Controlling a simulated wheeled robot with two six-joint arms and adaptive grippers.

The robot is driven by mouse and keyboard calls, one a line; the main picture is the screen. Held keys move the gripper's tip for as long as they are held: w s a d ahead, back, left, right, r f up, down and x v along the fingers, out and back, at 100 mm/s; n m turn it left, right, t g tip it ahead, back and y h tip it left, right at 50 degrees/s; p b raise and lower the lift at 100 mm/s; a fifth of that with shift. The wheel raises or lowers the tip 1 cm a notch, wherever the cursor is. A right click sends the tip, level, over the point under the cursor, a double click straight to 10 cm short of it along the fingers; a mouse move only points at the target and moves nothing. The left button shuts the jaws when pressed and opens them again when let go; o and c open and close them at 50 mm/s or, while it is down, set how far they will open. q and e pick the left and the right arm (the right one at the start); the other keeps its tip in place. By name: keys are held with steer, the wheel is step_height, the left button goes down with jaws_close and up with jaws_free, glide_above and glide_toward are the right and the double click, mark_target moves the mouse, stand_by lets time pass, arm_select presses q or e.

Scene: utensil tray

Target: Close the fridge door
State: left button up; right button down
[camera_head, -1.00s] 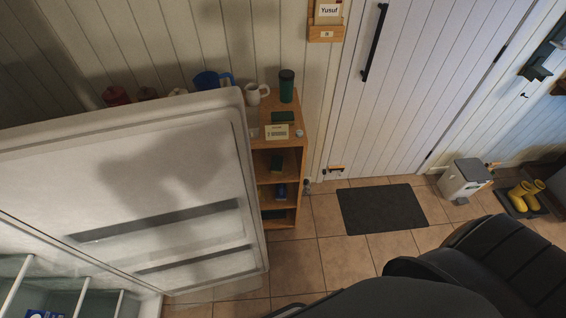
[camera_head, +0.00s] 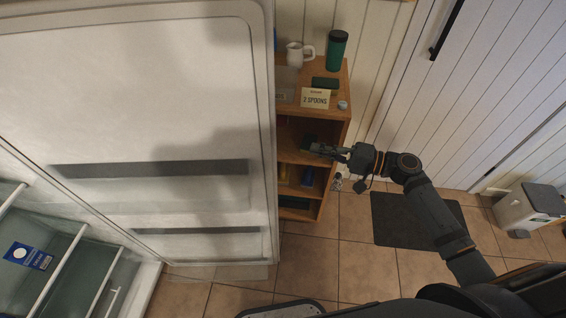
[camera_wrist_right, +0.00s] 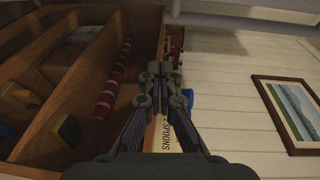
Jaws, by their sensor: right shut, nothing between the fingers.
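The fridge door (camera_head: 150,110) stands wide open in the head view and fills the left half, its inner side with dark shelf strips facing me. The fridge interior (camera_head: 50,270) with glass shelves shows at the lower left. My right gripper (camera_head: 312,149) is shut and empty, just right of the door's free edge and in front of the wooden shelf unit. In the right wrist view the fingers (camera_wrist_right: 160,72) are together in front of the shelf unit; the door cannot be made out there. My left gripper is not in view.
The wooden shelf unit (camera_head: 340,105) stands behind the door edge, with a white mug (camera_head: 298,54), a green tumbler (camera_head: 337,50) and a "2 spoons" card (camera_head: 315,98) on top. A dark mat (camera_head: 400,222) and a bin (camera_head: 527,208) are at the right. Tiled floor (camera_head: 340,265) is clear nearby.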

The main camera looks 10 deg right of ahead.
arm_select(q)
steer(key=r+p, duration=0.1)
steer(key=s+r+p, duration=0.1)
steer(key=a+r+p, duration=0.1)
steer(key=p, duration=0.1)
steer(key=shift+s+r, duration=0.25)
arm_select(e)
steer(key=a+r+y, duration=0.1)
steer(key=a+r, duration=0.1)
steer(key=a, duration=0.8)
steer(key=shift+r, duration=0.15)
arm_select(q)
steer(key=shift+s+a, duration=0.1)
arm_select(e)
steer(key=shift+s, duration=0.1)
